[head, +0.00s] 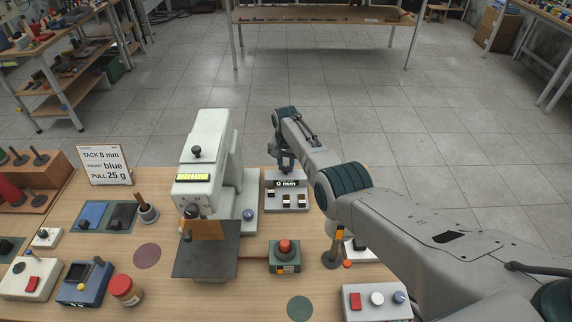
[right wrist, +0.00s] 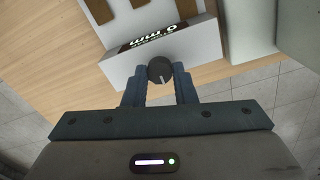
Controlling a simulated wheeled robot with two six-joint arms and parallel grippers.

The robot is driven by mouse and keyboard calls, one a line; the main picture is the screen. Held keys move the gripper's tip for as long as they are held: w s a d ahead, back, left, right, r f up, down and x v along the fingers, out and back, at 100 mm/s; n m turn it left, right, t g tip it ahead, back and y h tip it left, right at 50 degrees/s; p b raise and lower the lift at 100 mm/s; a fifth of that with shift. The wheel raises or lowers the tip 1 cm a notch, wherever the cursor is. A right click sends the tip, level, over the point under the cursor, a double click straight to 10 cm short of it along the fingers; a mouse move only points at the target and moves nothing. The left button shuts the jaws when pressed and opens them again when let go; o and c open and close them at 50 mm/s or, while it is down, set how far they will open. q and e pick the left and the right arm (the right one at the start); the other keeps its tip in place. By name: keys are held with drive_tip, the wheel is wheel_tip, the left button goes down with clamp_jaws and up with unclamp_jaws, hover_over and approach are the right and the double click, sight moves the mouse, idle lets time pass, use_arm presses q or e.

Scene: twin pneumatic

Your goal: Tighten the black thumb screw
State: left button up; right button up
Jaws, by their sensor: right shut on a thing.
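My right gripper (head: 287,160) reaches down at the grey box (head: 285,203) whose display reads "0 mm". In the head view the gripper hides this knob. Another black knob (head: 197,152) sits on top of the pale press-like machine (head: 208,135). My left gripper does not show.
A sign (head: 104,164) reads "TACK 8 mm", "blue" and "PULL 25 g". The machine stands close left of my right gripper. A green box with a red button (head: 285,247) and a button panel (head: 377,302) stand nearer. The floor behind the table is clear.

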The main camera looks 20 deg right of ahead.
sight(286, 168)
drive_tip(key=o, duration=1)
drive_tip(key=shift+r, duration=0.4)
wheel_tip(286, 168, up, 10)
drive_tip(key=shift+b, duration=0.55)
drive_tip(key=shift+f, duration=0.1)
